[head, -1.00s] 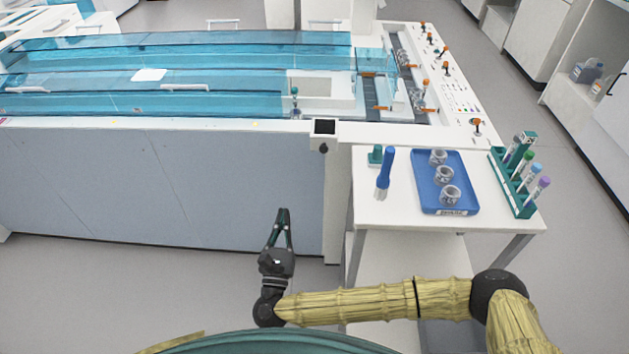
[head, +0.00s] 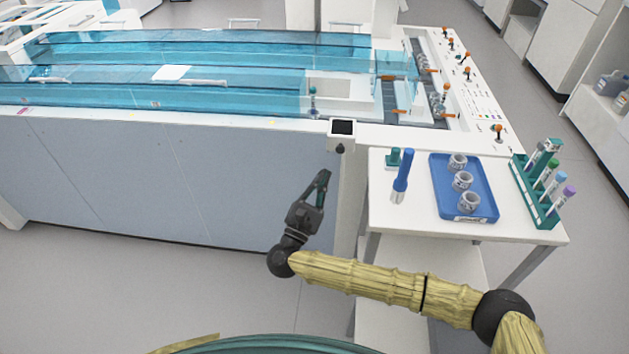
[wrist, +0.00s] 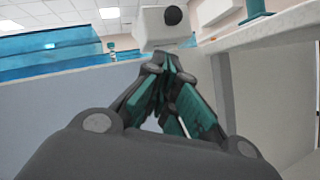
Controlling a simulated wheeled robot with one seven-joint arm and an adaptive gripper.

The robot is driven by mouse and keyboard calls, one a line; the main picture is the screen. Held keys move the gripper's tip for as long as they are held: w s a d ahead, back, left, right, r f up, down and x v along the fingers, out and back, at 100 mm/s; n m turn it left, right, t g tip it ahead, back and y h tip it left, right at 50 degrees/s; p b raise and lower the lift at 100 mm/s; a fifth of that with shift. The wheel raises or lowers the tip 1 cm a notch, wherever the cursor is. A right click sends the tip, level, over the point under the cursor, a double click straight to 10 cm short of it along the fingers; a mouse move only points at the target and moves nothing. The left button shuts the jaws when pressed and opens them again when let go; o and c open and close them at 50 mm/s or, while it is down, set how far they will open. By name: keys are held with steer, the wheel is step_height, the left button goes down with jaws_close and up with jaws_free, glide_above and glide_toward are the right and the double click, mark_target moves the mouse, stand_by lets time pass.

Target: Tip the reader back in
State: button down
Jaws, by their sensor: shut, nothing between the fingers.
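The reader appears to be the small white box (head: 337,137) with a dark screen at the front corner of the track bench. A round black part sits under its screen. In the wrist view the white box (wrist: 165,40) shows ahead with its black round part, just beyond the fingertips. My gripper (head: 325,173) is shut and empty, pointing up, just below and left of the reader in the head view. In the wrist view my gripper's fingertips (wrist: 166,60) meet in front of the box's lower edge. I cannot tell whether they touch it.
A white side table (head: 400,218) stands right of the reader. The bench's blue-grey front panel (head: 180,190) is left. Floor in front is clear.

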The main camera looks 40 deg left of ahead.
mark_target(341, 137)
steer(key=shift+w+d+r+p, duration=0.15)
steer(key=shift+w+r, duration=0.25)
steer(key=shift+r, duration=0.25)
steer(key=shift+w+d+r+p, duration=0.15)
steer(key=shift+w+r, duration=0.2)
steer(key=shift+r, duration=0.25)
steer(key=shift+w+d+r+p, duration=0.15)
steer(key=shift+w+r, duration=0.25)
steer(key=shift+r, duration=0.25)
